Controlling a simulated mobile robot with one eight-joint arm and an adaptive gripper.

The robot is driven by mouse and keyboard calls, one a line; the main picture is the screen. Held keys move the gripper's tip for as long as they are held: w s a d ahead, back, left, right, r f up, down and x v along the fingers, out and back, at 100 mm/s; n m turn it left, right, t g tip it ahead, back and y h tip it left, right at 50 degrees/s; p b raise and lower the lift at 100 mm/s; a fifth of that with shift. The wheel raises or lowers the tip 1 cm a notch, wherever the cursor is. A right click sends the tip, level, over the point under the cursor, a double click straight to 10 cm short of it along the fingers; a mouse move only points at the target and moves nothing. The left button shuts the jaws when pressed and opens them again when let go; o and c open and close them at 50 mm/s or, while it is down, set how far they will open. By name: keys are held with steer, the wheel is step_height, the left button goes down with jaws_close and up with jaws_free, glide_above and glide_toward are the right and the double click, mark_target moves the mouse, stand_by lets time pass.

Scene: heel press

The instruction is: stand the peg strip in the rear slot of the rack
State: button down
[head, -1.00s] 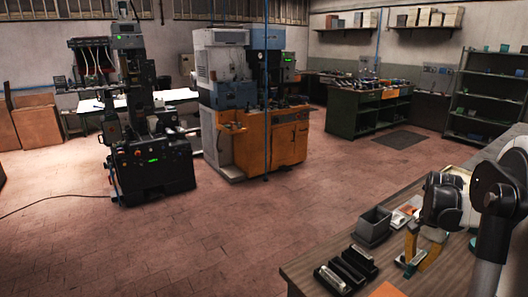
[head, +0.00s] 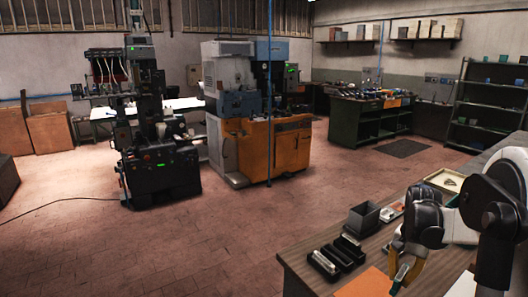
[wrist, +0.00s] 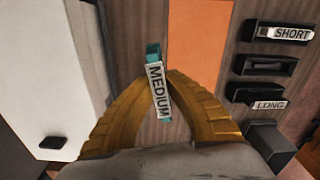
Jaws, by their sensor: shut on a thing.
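My gripper (wrist: 158,85) is shut on the peg strip (wrist: 158,92), a narrow bar with teal ends and a white label reading MEDIUM. In the wrist view the strip is slightly tilted between the yellow fingers. The head view shows my gripper (head: 403,278) and the strip (head: 400,274) at the near side of the bench, apart from the rack. The dark rack (head: 337,259) has three slots and also shows at the right of the wrist view (wrist: 265,66). Its outer slots carry labels SHORT (wrist: 291,33) and LONG (wrist: 270,104); the middle slot looks empty.
A grey open bin (head: 364,219) stands beside the rack. An orange sheet (head: 364,285) lies on the wooden bench (head: 300,257) between the rack and my gripper. A cream tray (head: 445,181) is farther back. Machines stand across the open floor.

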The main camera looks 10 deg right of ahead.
steer(key=a+f+n, duration=0.1)
steer(key=a, duration=0.3)
steer(key=w+a+f+n+b, duration=0.1)
steer(key=a+f+n, duration=0.1)
steer(key=a, duration=0.3)
steer(key=w+a+f+n, duration=0.1)
steer(key=a+n, duration=0.1)
steer(key=a, duration=0.3)
steer(key=shift+w+a+f+b, duration=0.2)
steer(key=shift+f+b, duration=0.05)
steer(key=shift+b, duration=0.15)
steer(key=s+a+f+n, duration=0.1)
steer(key=a+f+n, duration=0.1)
steer(key=a, duration=0.5)
steer(key=s+a+f+n+b, duration=0.1)
steer(key=a+n, duration=0.3)
steer(key=a, duration=0.4)
steer(key=shift+s+a+f+b, duration=0.15)
steer(key=shift+s+f+b, duration=0.15)
steer(key=shift+s+f, duration=0.25)
steer(key=shift+w+f, duration=0.1)
